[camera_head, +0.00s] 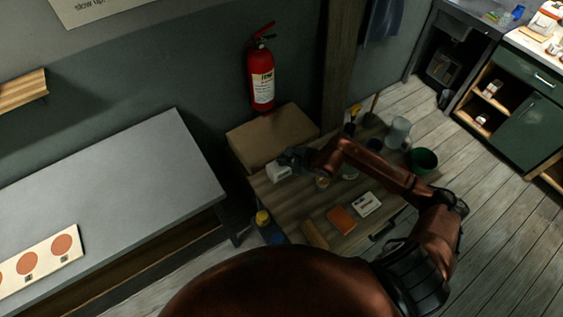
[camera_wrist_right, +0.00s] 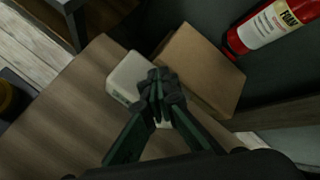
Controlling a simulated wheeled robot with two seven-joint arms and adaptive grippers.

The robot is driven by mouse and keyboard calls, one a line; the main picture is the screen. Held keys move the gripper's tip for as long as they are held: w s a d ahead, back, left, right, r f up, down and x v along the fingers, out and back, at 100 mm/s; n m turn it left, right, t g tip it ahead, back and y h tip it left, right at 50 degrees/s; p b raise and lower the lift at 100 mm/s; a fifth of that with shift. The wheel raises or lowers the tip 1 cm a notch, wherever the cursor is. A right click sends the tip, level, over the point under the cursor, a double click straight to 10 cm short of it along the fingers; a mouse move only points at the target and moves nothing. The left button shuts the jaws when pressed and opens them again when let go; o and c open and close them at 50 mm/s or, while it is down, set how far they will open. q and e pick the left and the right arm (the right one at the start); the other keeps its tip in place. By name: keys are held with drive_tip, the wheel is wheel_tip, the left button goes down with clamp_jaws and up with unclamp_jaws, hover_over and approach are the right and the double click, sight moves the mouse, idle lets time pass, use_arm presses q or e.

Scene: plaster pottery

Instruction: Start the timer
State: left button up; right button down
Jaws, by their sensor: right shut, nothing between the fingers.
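A small white box-shaped thing (camera_head: 277,172), which may be the timer, sits at the back left of the wooden table (camera_head: 272,203). In the right wrist view the white thing (camera_wrist_right: 127,76) lies right under my fingertips, and its face is partly hidden by them. My right gripper (camera_head: 294,158) is shut and empty, with its fingertips (camera_wrist_right: 158,82) over or against the white thing. I cannot tell whether they touch. My left gripper is not in view.
A cardboard box (camera_head: 270,138) stands behind the white thing, with a red fire extinguisher (camera_head: 262,80) on the wall above. A grey bench (camera_head: 110,185) stands left.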

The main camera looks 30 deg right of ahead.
drive_tip(key=shift+r+p, duration=0.3)
drive_tip(key=shift+r, duration=0.5)
drive_tip(key=shift+r+p, duration=1.2)
drive_tip(key=shift+r, duration=1.35)
drive_tip(key=shift+s+f, duration=0.1)
drive_tip(key=shift+f, duration=0.05)
